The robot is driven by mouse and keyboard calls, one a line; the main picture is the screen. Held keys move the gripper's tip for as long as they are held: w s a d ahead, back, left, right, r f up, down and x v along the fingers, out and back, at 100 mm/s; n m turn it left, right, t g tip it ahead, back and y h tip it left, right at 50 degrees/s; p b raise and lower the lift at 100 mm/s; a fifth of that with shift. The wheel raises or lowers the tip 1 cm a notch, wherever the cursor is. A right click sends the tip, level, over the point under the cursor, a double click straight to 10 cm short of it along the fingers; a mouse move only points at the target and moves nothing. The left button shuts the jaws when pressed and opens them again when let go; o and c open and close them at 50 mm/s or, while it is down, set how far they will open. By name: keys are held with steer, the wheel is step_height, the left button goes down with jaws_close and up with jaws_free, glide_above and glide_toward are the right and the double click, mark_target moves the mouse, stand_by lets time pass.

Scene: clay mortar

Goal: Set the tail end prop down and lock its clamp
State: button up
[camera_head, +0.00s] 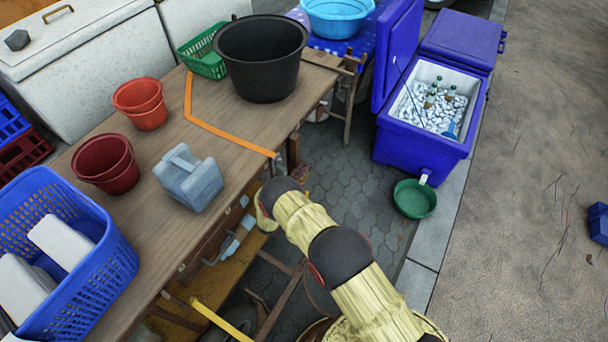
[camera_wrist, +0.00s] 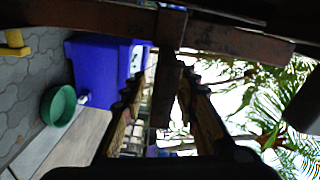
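The wooden table (camera_head: 235,130) has dark wooden framing under its near right edge. In the wrist view, which is turned sideways, a dark wooden bar (camera_wrist: 165,85) juts from a crossing beam (camera_wrist: 235,42) into the space between my fingers. I cannot tell for sure whether this bar is the tail end prop. My gripper (camera_wrist: 160,95) has its two fingers apart, with a light gap beside the bar on each side. In the head view my arm reaches to the table's right edge and the gripper itself is hidden. I cannot make out the clamp or its lock.
A black tub (camera_head: 262,60), two red buckets (camera_head: 140,103), a grey-blue jug (camera_head: 190,180) and a blue basket (camera_head: 75,265) stand on the table. A blue cooler (camera_head: 425,145) and a green bowl (camera_head: 414,199) stand to the right. Open pavement lies far right.

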steer(key=shift+c, duration=0.4)
jaws_close()
stand_by(0.4)
